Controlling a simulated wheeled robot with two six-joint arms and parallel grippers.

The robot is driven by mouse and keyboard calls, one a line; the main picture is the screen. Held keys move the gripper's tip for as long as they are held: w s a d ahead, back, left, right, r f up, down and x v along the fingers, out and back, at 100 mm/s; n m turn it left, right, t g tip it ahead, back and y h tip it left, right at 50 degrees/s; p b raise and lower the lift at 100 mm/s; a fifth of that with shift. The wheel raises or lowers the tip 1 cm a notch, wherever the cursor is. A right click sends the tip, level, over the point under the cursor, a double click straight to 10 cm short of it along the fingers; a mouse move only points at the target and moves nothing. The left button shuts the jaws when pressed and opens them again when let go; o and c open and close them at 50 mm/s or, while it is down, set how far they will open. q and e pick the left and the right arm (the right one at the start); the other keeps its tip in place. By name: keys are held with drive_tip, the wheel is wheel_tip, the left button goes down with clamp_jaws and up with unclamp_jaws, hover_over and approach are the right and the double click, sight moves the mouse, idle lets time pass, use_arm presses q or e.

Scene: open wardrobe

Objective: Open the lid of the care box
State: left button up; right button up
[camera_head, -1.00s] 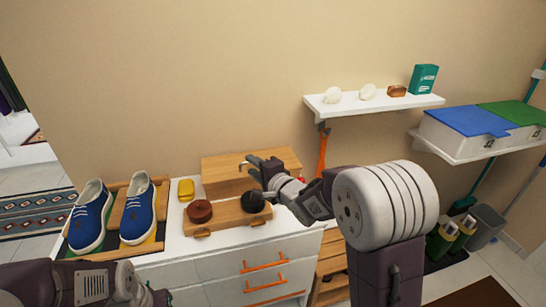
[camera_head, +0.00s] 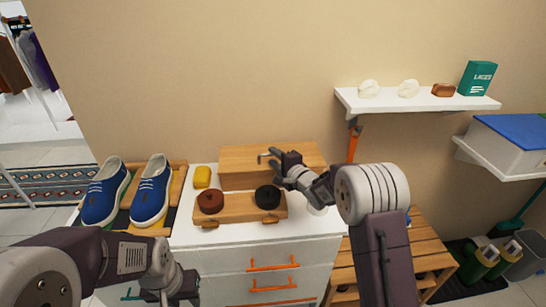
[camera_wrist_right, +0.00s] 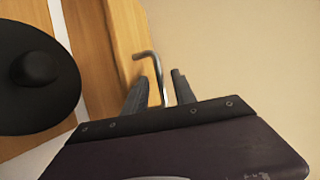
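The care box appears to be the light wooden box (camera_head: 236,180) at the back of the white cabinet top, against the wall; its lid looks closed. A thin bent metal handle (camera_head: 268,155) stands up at its upper edge. In the right wrist view this handle (camera_wrist_right: 150,62) rises between the two fingers of my right gripper (camera_wrist_right: 160,85). The fingers are apart, with small gaps beside the metal. My right gripper (camera_head: 274,160) hangs over the box and hides part of its top. My left gripper (camera_head: 175,292) is low, in front of the cabinet; its fingers are unclear.
A yellow block (camera_head: 202,177) and blue shoes (camera_head: 150,192) are left. A wall shelf (camera_head: 420,103) is at right.

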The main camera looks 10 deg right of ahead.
drive_tip(key=shift+w+a+f, duration=0.1)
drive_tip(key=shift+w+a, duration=0.15)
drive_tip(key=shift+w, duration=0.2)
drive_tip(key=shift+w+d+f, duration=0.1)
drive_tip(key=shift+w+f, duration=0.05)
drive_tip(key=shift+w, duration=0.15)
drive_tip(key=shift+c, duration=0.3)
drive_tip(key=shift+s, duration=0.1)
clamp_jaws()
idle(0.5)
